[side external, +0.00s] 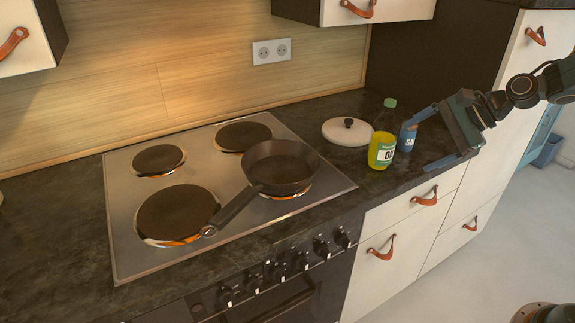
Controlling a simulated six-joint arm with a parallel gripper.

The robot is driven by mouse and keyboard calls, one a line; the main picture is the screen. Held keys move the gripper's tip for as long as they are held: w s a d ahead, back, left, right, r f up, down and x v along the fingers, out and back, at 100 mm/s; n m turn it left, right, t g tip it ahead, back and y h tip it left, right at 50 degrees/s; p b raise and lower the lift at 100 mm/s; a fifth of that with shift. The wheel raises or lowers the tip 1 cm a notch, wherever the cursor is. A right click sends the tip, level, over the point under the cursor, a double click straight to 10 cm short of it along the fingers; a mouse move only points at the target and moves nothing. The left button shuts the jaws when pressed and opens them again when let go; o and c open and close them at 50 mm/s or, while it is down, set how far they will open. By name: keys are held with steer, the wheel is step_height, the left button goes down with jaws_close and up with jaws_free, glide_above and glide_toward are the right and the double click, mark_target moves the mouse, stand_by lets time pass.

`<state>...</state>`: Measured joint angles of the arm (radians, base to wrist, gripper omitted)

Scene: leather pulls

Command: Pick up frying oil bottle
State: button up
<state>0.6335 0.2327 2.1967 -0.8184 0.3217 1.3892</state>
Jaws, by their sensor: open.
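The frying oil bottle (382,148) stands upright on the dark counter, right of the hob. It has a green cap, yellow lower part and a white label partly reading "O". My gripper (423,139) is open, just right of the bottle, with its fingers pointing left. A blue container (408,138), labelled with letters starting "S", stands close behind and right of the bottle, in the area between my fingers. The bottle appears to be just beyond the fingertips; I cannot tell the exact depth gap.
A dark frying pan (281,168) sits on the right side of the hob (140,262), its handle toward the front left. A pale round lid (347,131) with a dark knob lies behind the bottle. The counter (50,245) left of the hob is largely clear.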

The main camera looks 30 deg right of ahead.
mark_target(381, 146)
steer(key=w+d+f+m+t+y, duration=0.1)
steer(key=w+d+f+m+t, duration=0.15)
steer(key=d+m, duration=0.3)
steer(key=w+d+f+m+t, duration=0.1)
steer(key=d+f+m+t, duration=0.15)
steer(key=d+m, duration=0.3)
steer(key=shift+g, duration=0.3)
steer(key=shift+a+x, duration=0.2)
steer(key=shift+x, duration=2.1)
steer(key=shift+a+x, duration=0.15)
steer(key=shift+x, duration=2.1)
steer(key=shift+a, duration=0.1)
steer(key=shift+x, duration=2.45)
steer(key=shift+a+r, duration=0.1)
steer(key=shift+r, duration=0.1)
steer(key=c, duration=1.5)
